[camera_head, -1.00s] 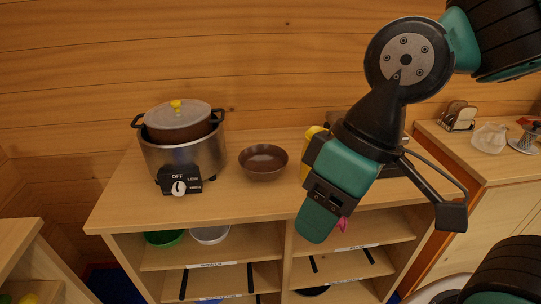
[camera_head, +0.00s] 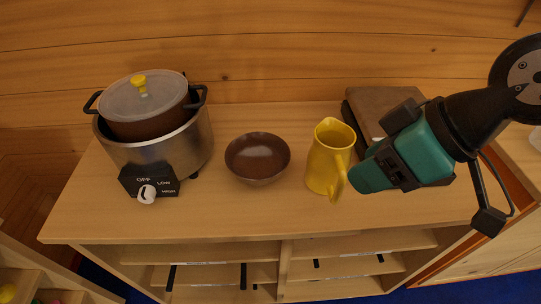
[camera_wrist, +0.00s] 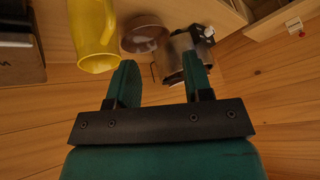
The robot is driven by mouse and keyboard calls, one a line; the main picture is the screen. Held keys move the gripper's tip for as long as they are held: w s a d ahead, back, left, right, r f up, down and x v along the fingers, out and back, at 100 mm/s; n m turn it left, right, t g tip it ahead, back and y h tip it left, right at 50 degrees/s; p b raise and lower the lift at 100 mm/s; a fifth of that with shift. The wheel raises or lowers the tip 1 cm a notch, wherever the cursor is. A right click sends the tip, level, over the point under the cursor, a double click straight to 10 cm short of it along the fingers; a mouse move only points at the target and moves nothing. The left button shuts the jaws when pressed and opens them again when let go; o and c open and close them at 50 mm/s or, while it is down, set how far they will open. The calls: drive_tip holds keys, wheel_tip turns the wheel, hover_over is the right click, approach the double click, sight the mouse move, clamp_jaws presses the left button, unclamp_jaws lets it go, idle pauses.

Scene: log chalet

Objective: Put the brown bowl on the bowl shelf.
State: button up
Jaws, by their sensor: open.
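The brown bowl (camera_head: 258,158) stands upright and looks empty on the wooden counter top, between the cooker and the yellow jug. In the wrist view the bowl (camera_wrist: 143,36) is beyond my fingertips. My gripper (camera_head: 364,180) is right of the bowl, past the jug, and does not touch the bowl. The wrist view shows its two green fingers (camera_wrist: 158,70) apart with nothing between them. Below the counter top are open shelves; the upper left shelf (camera_head: 215,249) shows only at a steep angle. Its label and contents cannot be seen now.
A yellow jug (camera_head: 328,160) stands between the bowl and my gripper. A steel cooker (camera_head: 170,150) holds a lidded brown pot (camera_head: 143,105) at the left. A brown flat-topped object (camera_head: 385,112) is at the back right. The counter front before the bowl is clear.

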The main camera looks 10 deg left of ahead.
drive_tip(key=w+a+f+n+t+y, duration=0.25)
drive_tip(key=a+f+n, duration=0.35)
drive_tip(key=a, duration=0.3)
drive_tip(key=p, duration=0.2)
approach(247, 176)
drive_tip(key=x, duration=0.4)
drive_tip(key=shift+s+a+f, duration=0.15)
drive_tip(key=shift+s, duration=0.05)
drive_tip(key=shift+w+p+x, duration=0.2)
drive_tip(key=shift+p+x, duration=1.25)
drive_tip(key=shift+x, duration=1.5)
clamp_jaws()
